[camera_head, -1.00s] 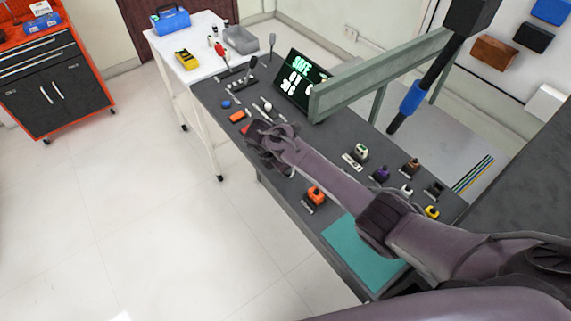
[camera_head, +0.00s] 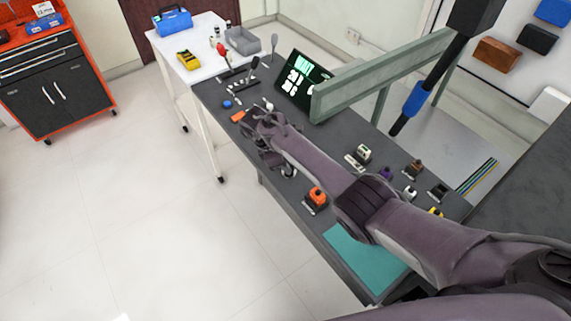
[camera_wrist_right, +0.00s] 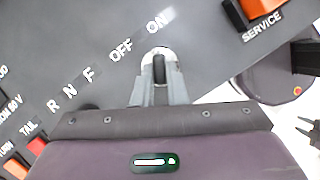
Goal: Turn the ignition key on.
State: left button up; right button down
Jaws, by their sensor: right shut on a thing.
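The ignition key (camera_wrist_right: 159,68) shows in the right wrist view as a dark upright grip in a pale round switch. The labels "OFF" and "ON" are printed beside it on the grey panel, with "ON" nearest its top. My right gripper (camera_wrist_right: 160,92) is shut on the key, one finger on each side. In the head view my right gripper (camera_head: 262,122) is over the bench's near-left edge, and its own wrist hides the key there. I cannot tell the key's exact angle.
The grey bench panel (camera_head: 215,95) carries several switches and levers. An orange switch (camera_head: 316,197) stands near its front edge. A screen (camera_head: 298,82) reads what looks like "WAIT". A green-grey beam (camera_head: 380,75) crosses above the bench.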

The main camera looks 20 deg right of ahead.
jog(key=c, duration=1.5)
grip_release()
jog(key=shift+o, duration=0.2)
jog(key=b+v, duration=0.1)
jog(key=v, duration=0.7)
jog(key=shift+f, duration=0.1)
